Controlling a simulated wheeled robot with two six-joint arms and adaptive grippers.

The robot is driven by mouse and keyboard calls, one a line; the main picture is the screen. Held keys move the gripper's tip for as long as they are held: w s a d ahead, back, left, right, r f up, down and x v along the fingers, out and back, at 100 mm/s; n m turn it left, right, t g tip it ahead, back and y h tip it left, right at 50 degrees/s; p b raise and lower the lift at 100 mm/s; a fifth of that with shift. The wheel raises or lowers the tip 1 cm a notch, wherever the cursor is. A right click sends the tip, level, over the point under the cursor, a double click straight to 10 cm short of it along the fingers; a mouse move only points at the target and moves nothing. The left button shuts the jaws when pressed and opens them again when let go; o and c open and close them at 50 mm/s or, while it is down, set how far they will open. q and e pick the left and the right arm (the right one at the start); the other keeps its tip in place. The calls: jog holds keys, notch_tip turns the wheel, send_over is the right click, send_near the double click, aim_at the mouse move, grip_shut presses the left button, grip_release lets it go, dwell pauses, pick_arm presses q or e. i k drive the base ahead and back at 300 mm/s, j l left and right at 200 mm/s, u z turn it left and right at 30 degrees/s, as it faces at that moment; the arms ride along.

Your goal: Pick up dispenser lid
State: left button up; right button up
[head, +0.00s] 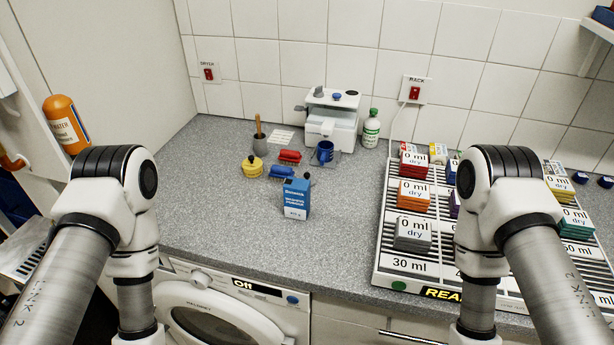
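A white machine (332,118), which looks like the dispenser, stands at the back of the grey counter against the tiled wall. A small blue knob (337,96) sits on its top, beside a dark round part. I cannot tell from this view whether the knob belongs to a lid. A blue mug (324,152) stands at its front. A yellow round piece with a knob (252,167) sits on the counter to the left. Both my arms bend downward in the foreground, and neither gripper shows.
A rack (393,255) of labelled blocks fills the right. The counter's front left is clear, above a washing machine (215,310).

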aim_at(306, 175)
jog(key=j+z, duration=0.35)
jog(key=k+j+z, duration=0.15)
jog(key=j+z, duration=0.2)
jog(key=j, duration=0.15)
jog(key=k+j+z, duration=0.1)
jog(key=j+z, duration=0.2)
jog(key=k+j+z, duration=0.2)
jog(key=j+z, duration=0.15)
jog(key=j, duration=0.15)
